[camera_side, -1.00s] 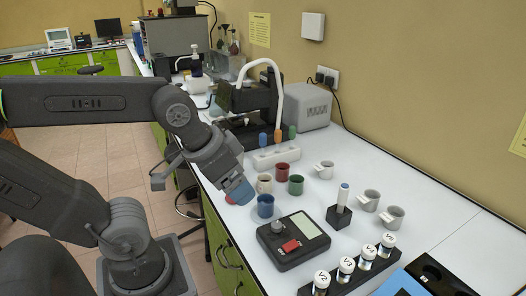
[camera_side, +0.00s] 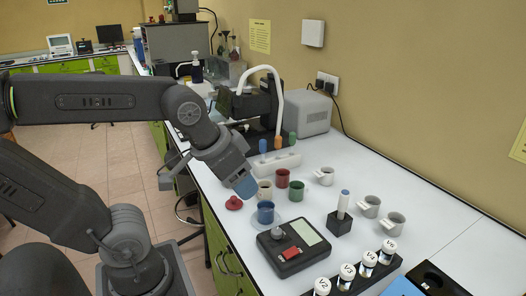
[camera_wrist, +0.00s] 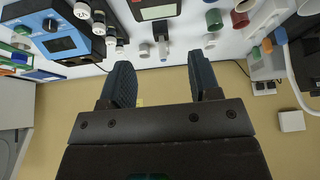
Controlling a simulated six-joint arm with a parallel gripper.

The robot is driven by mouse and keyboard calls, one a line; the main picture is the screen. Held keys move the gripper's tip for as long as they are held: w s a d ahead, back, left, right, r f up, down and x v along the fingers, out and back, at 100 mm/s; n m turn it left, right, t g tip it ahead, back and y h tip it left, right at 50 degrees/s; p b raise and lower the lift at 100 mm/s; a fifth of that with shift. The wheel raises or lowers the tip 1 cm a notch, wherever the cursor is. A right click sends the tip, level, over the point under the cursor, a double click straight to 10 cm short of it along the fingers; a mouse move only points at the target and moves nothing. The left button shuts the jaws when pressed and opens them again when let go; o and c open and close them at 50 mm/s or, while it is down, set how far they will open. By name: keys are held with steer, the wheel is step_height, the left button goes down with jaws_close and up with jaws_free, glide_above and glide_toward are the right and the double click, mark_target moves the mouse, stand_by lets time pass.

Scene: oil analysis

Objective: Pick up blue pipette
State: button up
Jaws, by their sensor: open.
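The blue pipette (camera_side: 263,146) stands upright in a white rack (camera_side: 287,163) at the back of the bench, beside an orange pipette (camera_side: 277,143) and a green pipette (camera_side: 292,139). In the wrist view the blue pipette (camera_wrist: 280,36) is at the upper right, with the orange and green ones next to it. My gripper (camera_side: 246,187) has blue fingers and hangs in front of the rack, apart from it, close to the cups. In the wrist view my gripper (camera_wrist: 160,68) has its fingers wide apart with nothing between them.
A blue cup (camera_side: 265,212), red cup (camera_side: 282,178), green cup (camera_side: 297,191) and red lid (camera_side: 234,203) are near my gripper. A scale (camera_side: 293,247) and a black block with a white, blue-topped tube (camera_side: 343,204) stand nearer. Labelled vials (camera_side: 367,263) line the front.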

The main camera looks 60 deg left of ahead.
steer(key=w+a+r+n+y, duration=0.1)
steer(key=w+a+r+n, duration=0.1)
steer(key=w+a, duration=0.3)
steer(key=n+g+y, duration=0.2)
steer(key=n+g, duration=0.1)
steer(key=n, duration=0.5)
glide_toward(263, 140)
steer(key=x, duration=0.6)
steer(key=shift+s+d+f, duration=0.2)
steer(key=shift+d+f, duration=0.1)
steer(key=shift+f, duration=0.25)
steer(key=x, duration=0.5)
steer(key=shift+w+a, duration=0.2)
steer(key=shift+a, duration=0.1)
steer(key=shift+r, duration=0.1)
steer(key=c, duration=0.6)
